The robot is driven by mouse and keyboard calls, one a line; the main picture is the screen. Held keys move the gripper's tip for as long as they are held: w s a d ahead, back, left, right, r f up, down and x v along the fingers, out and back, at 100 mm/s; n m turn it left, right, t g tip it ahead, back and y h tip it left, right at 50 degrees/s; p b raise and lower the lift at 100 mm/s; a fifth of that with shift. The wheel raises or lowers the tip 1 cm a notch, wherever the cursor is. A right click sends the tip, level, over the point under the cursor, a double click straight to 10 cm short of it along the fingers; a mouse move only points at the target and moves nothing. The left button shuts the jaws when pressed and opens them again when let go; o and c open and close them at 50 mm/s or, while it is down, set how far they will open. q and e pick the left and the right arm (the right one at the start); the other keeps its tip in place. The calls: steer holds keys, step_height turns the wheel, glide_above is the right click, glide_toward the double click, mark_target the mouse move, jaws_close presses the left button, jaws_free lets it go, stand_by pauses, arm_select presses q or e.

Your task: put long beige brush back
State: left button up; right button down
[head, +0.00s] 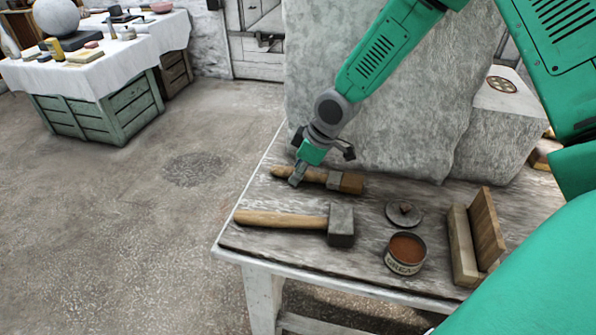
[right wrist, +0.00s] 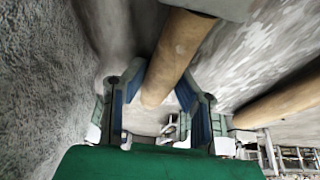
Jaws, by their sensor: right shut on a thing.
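The long beige brush (head: 316,175) lies near the back of the wooden table, its handle pointing left and its brown head (head: 351,183) to the right. My right gripper (head: 297,174) is shut on the handle near its left end. In the right wrist view, the handle (right wrist: 177,52) runs between the two blue-padded fingers (right wrist: 163,92). The brush is at or just above the tabletop; I cannot tell whether it touches. My left gripper is not in view.
A hammer (head: 285,219) lies in front of the brush on the table (head: 300,257). An open tin (head: 405,253), a round lid (head: 404,213) and wooden boards (head: 475,240) are to the right. A large stone block (head: 390,90) stands behind. A white-clothed table (head: 90,60) is at the far left.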

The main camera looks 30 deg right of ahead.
steer(key=c, duration=1.4)
jaws_free()
steer(key=shift+s+a+f, duration=0.1)
steer(key=shift+s+f, duration=0.15)
steer(key=shift+f, duration=0.2)
steer(key=shift+o, duration=0.4)
steer(key=shift+w+f, duration=0.15)
steer(key=shift+f, duration=0.05)
steer(key=shift+r+b, duration=0.25)
steer(key=shift+b, duration=0.3)
steer(key=w+p+v, duration=0.1)
steer(key=p+v, duration=0.5)
steer(key=v, duration=0.8)
steer(key=shift+d+r+p, duration=0.3)
steer(key=shift+s, duration=0.1)
